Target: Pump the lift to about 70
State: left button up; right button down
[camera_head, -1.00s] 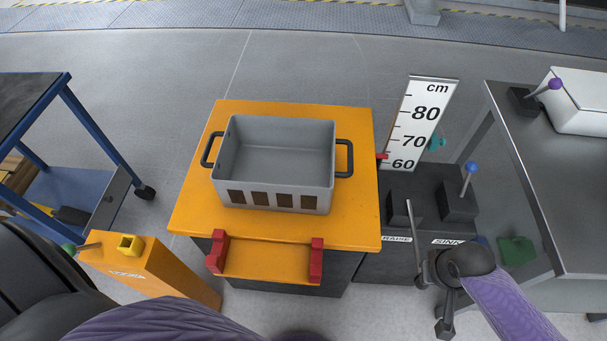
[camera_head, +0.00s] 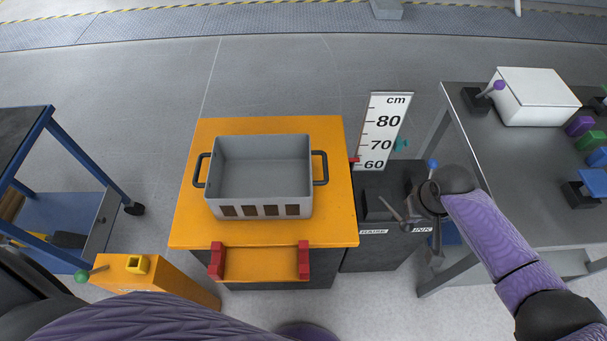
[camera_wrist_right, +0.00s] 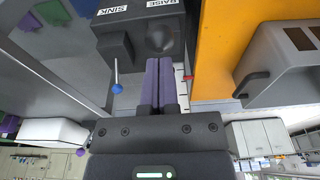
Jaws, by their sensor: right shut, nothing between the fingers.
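The lift's orange platform (camera_head: 190,225) carries a grey crate (camera_head: 260,215) with black handles. A scale (camera_head: 385,132) marked in cm stands behind; its red pointer (camera_head: 354,159) sits between 60 and 70, nearer 60. A dark control box (camera_head: 365,258) carries RAISE (camera_head: 373,232) and SINK (camera_head: 422,229) labels. The blue-knobbed SINK lever shows in the wrist view (camera_wrist_right: 117,145). My right gripper (camera_head: 408,216) is over the box; its shut, empty fingers (camera_wrist_right: 165,80) point at the RAISE side. Whether they touch a lever there is hidden. My left gripper is out of view.
A steel table (camera_head: 465,125) on the right holds a white box (camera_head: 535,100), a purple-knobbed lever (camera_head: 498,86) and coloured blocks. A blue-framed cart (camera_head: 75,150) stands left. An orange pedestal (camera_head: 165,285) with a green-knobbed lever (camera_head: 82,276) is front left. The floor behind is open.

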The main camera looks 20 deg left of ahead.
jog(key=shift+f, duration=0.1)
dwell(0.4)
jog(key=shift+f, duration=0.35)
jog(key=shift+f, duration=0.15)
dwell(0.4)
jog(key=shift+f+b, duration=0.25)
jog(key=shift+b, duration=0.1)
jog(key=shift+s+f, duration=0.1)
jog(key=s+f, duration=0.1)
jog(key=s+d+f, duration=0.1)
jog(key=f, duration=0.1)
jog(key=shift+s, duration=0.15)
dwell(0.4)
jog(key=shift+f, duration=0.1)
